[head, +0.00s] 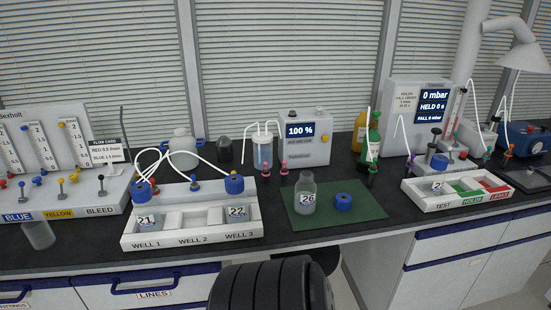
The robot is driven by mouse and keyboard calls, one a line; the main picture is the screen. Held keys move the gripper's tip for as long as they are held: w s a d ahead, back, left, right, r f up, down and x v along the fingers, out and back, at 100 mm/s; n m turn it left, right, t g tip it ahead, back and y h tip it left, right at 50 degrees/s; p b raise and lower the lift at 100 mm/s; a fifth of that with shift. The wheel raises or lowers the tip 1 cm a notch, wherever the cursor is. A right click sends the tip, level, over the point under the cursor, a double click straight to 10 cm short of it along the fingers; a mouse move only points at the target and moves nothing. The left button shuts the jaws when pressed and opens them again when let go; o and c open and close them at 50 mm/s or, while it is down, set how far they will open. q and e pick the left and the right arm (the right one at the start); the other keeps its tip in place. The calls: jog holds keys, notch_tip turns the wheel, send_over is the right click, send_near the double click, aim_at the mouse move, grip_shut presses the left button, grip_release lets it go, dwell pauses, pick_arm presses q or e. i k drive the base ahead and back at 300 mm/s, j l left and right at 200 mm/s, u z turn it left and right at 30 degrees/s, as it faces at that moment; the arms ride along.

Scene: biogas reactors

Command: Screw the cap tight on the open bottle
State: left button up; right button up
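The open bottle (305,188) is clear glass with a label reading 26. It stands upright on a green mat (372,208) near the middle of the bench, with nothing on its neck. A blue cap (344,201) lies on the same mat just right of the bottle, apart from it. Neither of my grippers is in the head view.
Left of the mat is a white rack (191,240) with three wells; blue-capped, tubed bottles 21 and 22 sit in WELL 1 and WELL 3. At right is a white tray (455,203) with TEST, HOLDS and LEAKS sections. A black ribbed shape (265,288) rises in front.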

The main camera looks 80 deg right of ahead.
aim_at(305, 188)
jog(key=z, duration=2.95)
